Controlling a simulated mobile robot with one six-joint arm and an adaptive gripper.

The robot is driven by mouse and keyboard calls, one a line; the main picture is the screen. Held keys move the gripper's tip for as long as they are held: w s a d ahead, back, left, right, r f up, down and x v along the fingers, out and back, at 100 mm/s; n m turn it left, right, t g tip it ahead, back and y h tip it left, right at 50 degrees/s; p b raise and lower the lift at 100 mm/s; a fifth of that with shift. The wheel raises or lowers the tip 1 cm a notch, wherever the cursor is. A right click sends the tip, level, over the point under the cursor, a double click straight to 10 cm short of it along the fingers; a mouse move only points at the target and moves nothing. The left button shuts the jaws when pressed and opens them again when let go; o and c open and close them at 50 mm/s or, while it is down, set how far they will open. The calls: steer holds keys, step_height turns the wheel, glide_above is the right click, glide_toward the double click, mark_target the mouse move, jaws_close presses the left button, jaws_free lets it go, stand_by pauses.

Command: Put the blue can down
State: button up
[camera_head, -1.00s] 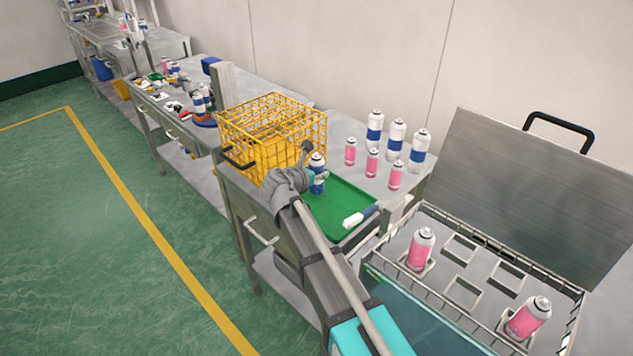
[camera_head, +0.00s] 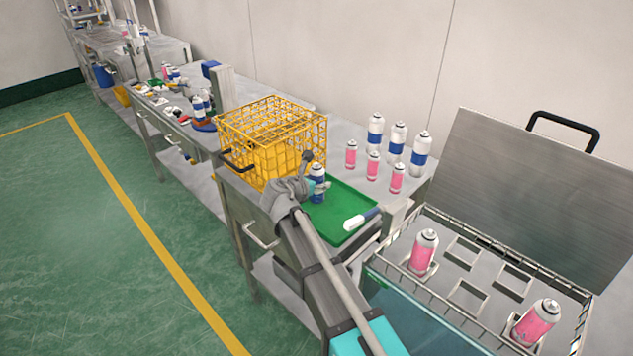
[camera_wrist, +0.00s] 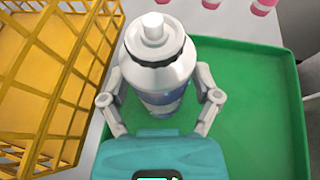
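The blue can (camera_head: 317,178), white-topped with a blue band, is upright at the far left end of the green tray (camera_head: 333,224). In the wrist view the can (camera_wrist: 152,55) stands between the two fingers of my gripper (camera_wrist: 158,92), which press on its sides. In the head view my gripper (camera_head: 314,188) is at the can's body and partly covers it.
A yellow wire basket (camera_head: 305,135) stands close to the can's left. Several upright cans (camera_head: 396,142) stand behind. A metal bath (camera_head: 466,298) with two pink cans is at right. The tray's middle is clear.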

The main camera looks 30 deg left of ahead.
steer(key=shift+r, duration=0.15)
stand_by(0.4)
steer(key=shift+s+r, duration=0.1)
steer(key=shift+s, duration=0.1)
steer(key=p+v, duration=0.4)
steer(key=v, duration=0.6)
steer(key=shift+s+r+p, duration=0.2)
steer(key=shift+p, duration=0.1)
steer(key=shift+s+r, duration=0.1)
steer(key=shift+s, duration=0.4)
stand_by(1.8)
